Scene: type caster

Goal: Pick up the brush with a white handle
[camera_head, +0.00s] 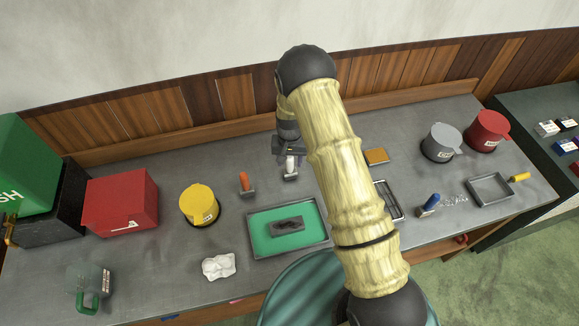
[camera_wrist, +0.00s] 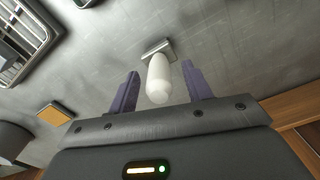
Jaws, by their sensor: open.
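The brush with a white handle (camera_head: 290,167) stands upright on the grey table, toward the back and left of my arm in the head view. In the wrist view the white handle (camera_wrist: 159,82) points toward the camera, with its flat metal head behind it against the table. My gripper (camera_wrist: 160,88) is open. Its two purple fingers are on either side of the handle, with a visible gap on each side. In the head view my gripper (camera_head: 289,155) is over the brush and partly hides its top.
A brush with an orange handle (camera_head: 244,181) stands just left. A tray with a green bottom (camera_head: 258,245) holds a dark block in front. A yellow pot (camera_head: 199,204) is further left. An orange-brown block (camera_head: 376,156) and a dark metal tray (camera_head: 388,200) are to the right.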

